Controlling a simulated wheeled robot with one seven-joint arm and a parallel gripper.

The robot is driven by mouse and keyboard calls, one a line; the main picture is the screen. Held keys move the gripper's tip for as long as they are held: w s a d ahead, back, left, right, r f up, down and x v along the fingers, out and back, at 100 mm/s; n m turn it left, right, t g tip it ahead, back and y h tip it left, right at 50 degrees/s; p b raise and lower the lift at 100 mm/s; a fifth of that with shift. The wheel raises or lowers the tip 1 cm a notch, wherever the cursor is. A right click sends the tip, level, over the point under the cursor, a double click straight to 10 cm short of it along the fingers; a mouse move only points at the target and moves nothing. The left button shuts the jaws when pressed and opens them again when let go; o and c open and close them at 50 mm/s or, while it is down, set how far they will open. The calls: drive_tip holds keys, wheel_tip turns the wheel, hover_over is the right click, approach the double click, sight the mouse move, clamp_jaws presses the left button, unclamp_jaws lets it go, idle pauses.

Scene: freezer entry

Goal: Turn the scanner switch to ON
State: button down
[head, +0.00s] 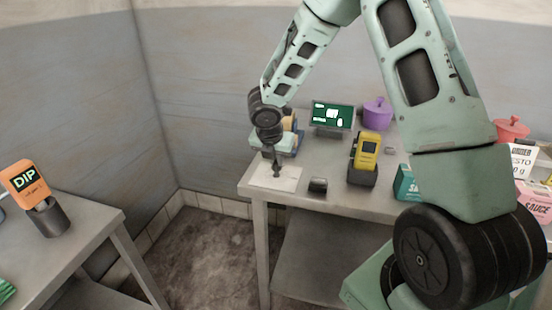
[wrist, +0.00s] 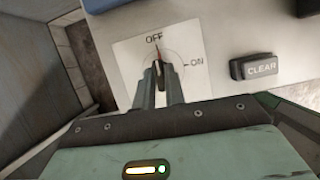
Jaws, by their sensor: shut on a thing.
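The scanner switch (wrist: 160,68) is a small dark knob with a red mark, on a white plate (wrist: 130,50) printed OFF at the top and ON at the right. In the wrist view its pointer is at OFF. My gripper (wrist: 161,78) is shut on the knob, with a finger on either side of it. In the head view my gripper (head: 277,172) reaches down to the white plate (head: 285,181) at the left end of the steel table, and hides the knob.
On the table (head: 335,200) stand a yellow scanner (head: 366,150) in a dark holder, a green-screened display (head: 332,117) and a purple pot (head: 378,112).

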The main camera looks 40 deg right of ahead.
drive_tip(key=m, duration=0.2)
drive_tip(key=m+g+p, duration=0.1)
drive_tip(key=m, duration=0.1)
drive_tip(key=shift+w+a+m+g+h, duration=0.15)
drive_tip(key=shift+m+g+h, duration=0.15)
drive_tip(key=m+g+p, duration=0.1)
drive_tip(key=m, duration=0.3)
drive_tip(key=shift+w+m+g+p, duration=0.1)
drive_tip(key=shift+m+g+p, duration=0.2)
drive_tip(key=shift+g+p, duration=0.1)
drive_tip(key=m, duration=0.2)
drive_tip(key=m+g+p, duration=0.1)
drive_tip(key=m, duration=0.1)
drive_tip(key=shift+w+g+y, duration=0.1)
drive_tip(key=shift+g+y, duration=0.2)
drive_tip(key=shift+y, duration=0.1)
drive_tip(key=shift+w+m+g+y+p, duration=0.1)
drive_tip(key=shift+m+g+y+p, duration=0.35)
drive_tip(key=shift+m, duration=1.55)
drive_tip(key=c, duration=1.5)
unclamp_jaws()
drive_tip(key=shift+o, duration=0.2)
